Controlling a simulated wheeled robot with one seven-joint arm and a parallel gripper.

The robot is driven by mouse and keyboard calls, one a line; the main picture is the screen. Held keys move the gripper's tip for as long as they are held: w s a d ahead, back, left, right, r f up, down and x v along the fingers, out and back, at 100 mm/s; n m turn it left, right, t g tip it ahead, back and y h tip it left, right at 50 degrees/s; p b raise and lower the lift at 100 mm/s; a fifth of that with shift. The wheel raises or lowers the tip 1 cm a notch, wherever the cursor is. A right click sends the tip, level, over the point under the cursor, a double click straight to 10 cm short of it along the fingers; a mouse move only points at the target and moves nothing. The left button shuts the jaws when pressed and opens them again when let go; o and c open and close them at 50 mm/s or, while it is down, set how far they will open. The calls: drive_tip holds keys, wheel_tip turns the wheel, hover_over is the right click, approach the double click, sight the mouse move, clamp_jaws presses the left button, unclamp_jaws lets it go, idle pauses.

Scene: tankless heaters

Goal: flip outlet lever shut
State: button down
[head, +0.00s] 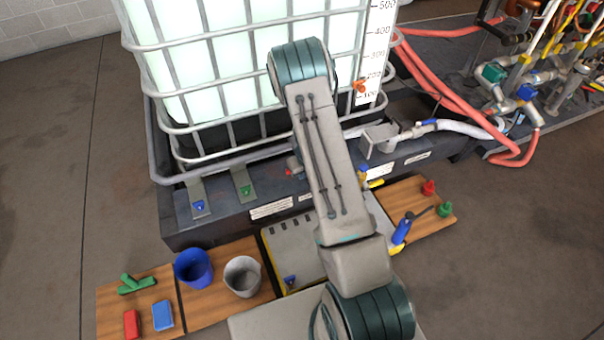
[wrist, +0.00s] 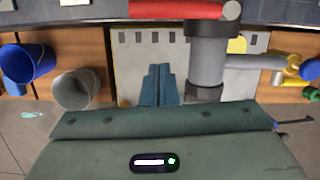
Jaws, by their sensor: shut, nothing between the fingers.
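The outlet lever appears to be the red handle (wrist: 182,10) at the top of the wrist view, lying crosswise over a grey valve body (wrist: 208,62). A grey branch runs right from the body. My gripper (wrist: 160,68) has its teal fingers together and empty, left of the valve body and below the red handle in the picture; I see no clear contact. In the head view my arm covers the gripper and most of the valve; a small red part (head: 293,167) shows left of the arm, likely the lever's end.
A large caged white tank (head: 230,60) stands on a dark base behind. In front are a blue bucket (head: 193,268), a grey bucket (head: 243,276), a green part (head: 137,284) and red and blue blocks on wooden boards. Red hoses (head: 440,85) lie at right. Open floor surrounds the boards.

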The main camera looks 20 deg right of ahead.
drive_tip(key=p+v, duration=0.2)
drive_tip(key=v, duration=0.5)
drive_tip(key=shift+r, duration=0.25)
drive_tip(key=s+a+r+n+y+p, duration=0.1)
drive_tip(key=s+a+r+n+p, duration=0.3)
drive_tip(key=r, duration=0.6)
drive_tip(key=s+a+r+n+y+p, duration=0.1)
drive_tip(key=a+r+n, duration=0.1)
drive_tip(key=r+n, duration=0.55)
drive_tip(key=s+a+r+n+y+p, duration=0.1)
drive_tip(key=s+a+r+n+p, duration=0.2)
drive_tip(key=r, duration=0.9)
drive_tip(key=s+r+n+h+p, duration=0.3)
drive_tip(key=s+r+n+p, duration=0.5)
drive_tip(key=s+r+n, duration=1)
drive_tip(key=shift+s+a+r+n, duration=0.3)
drive_tip(key=shift+r+n, duration=0.3)
drive_tip(key=shift+n, duration=0.35)
